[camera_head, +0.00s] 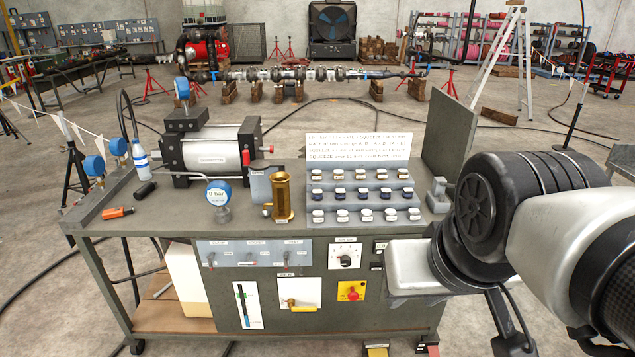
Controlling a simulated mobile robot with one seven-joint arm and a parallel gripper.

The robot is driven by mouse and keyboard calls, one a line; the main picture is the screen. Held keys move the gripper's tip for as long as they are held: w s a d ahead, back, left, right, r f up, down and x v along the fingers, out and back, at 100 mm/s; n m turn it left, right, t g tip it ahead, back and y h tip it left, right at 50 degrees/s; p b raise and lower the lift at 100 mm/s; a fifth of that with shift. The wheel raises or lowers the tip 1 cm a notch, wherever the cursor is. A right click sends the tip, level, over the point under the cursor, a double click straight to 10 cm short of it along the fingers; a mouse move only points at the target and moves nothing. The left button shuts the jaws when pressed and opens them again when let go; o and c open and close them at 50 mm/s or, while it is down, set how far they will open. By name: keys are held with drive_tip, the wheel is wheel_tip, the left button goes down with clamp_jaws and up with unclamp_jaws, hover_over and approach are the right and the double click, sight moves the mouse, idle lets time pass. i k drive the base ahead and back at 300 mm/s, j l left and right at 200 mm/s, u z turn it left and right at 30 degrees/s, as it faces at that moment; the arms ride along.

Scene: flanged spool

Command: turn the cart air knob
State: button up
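The grey cart (390,325) stands in front of me with a control panel on its front face. A round black knob (345,260) sits on a white plate at the upper right of the panel. Below and left of it, a yellow-handled valve (300,307) sits on another white plate. Their labels are too small to read, so I cannot tell which is the air knob. My arm comes in from the right, its links beside and in front of the cart's right end. I cannot make out my gripper; nothing of mine touches the knob or the valve.
On top stand a gauge (218,193), a brass spool (283,198), a cylinder (206,152) and a stepped rack (362,190).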

sight(345, 262)
drive_tip(key=i, duration=0.25)
drive_tip(key=k, duration=0.65)
drive_tip(key=i+z, duration=0.35)
drive_tip(key=i+j+z, duration=0.35)
drive_tip(key=i, duration=0.15)
drive_tip(key=i+j+z, duration=0.35)
drive_tip(key=i+l, duration=0.05)
drive_tip(key=l, duration=0.05)
